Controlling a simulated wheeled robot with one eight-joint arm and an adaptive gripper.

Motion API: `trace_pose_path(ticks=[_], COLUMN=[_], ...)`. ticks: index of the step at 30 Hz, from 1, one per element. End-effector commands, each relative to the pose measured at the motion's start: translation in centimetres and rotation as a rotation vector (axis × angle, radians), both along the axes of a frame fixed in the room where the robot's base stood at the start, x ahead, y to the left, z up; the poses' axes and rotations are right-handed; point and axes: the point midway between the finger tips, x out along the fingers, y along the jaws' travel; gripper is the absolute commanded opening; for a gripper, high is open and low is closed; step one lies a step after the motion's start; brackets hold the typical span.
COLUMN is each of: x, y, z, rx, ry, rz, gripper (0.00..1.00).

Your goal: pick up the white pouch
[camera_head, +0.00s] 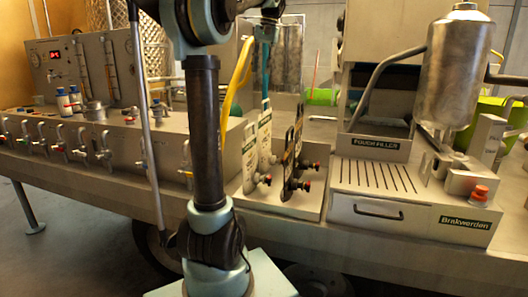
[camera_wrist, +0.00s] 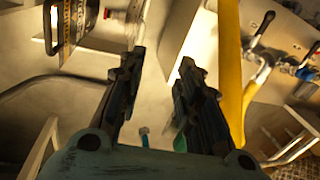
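I cannot make out a white pouch for certain in either view. The pouch filler (camera_head: 372,145), a grey metal unit with a dark opening and a label, stands right of the middle in the head view. In the wrist view my gripper (camera_wrist: 161,64) has its two dark, teal-edged fingers apart. In the head view my arm hides part of the bench, and the fingertips are hard to tell there.
A yellow hose (camera_wrist: 229,70) runs close beside the right finger in the wrist view. A steel tank (camera_head: 454,70) is at right. Small bottles (camera_head: 64,102) and several valves line the left bench.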

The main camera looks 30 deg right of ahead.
Motion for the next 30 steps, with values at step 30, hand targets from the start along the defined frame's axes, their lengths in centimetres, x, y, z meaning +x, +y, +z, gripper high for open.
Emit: trace_pose_path(ticks=[30], x=[0.7], y=[-4.4], z=[-8.4], rx=[0.026], ry=[-0.003], rz=[-0.080], gripper=[0.32])
